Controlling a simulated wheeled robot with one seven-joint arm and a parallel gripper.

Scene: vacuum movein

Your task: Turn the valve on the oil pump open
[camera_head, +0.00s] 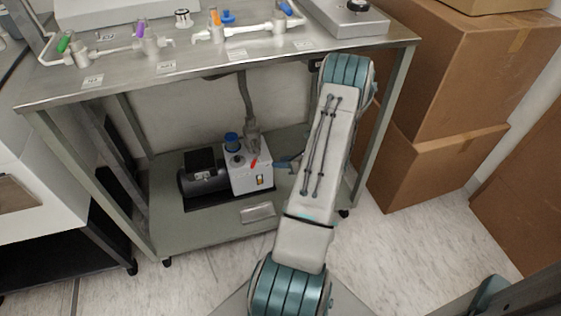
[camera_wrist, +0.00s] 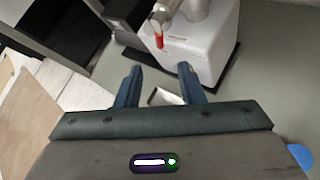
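The oil pump (camera_head: 249,179) is a white box with a black motor, standing on the lower shelf of the metal cart. A small red valve handle (camera_head: 254,163) shows at its upper front edge. In the wrist view, the pump's white body (camera_wrist: 208,48) is at the top, and the red handle (camera_wrist: 159,39) hangs from a light fitting. My gripper (camera_wrist: 160,82) has its two blue fingers apart with nothing held between them. The handle lies beyond the fingertips, apart from them. In the head view, a blue finger (camera_head: 284,164) shows right of the pump; my arm hides the rest.
The cart's tabletop (camera_head: 125,72) with glass valves and tubing overhangs the pump. A cart leg (camera_head: 386,122) stands right of my arm. A grey hose (camera_head: 246,98) rises from the pump. A small plate (camera_head: 258,212) lies in front. Cardboard boxes (camera_head: 440,165) stand at right.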

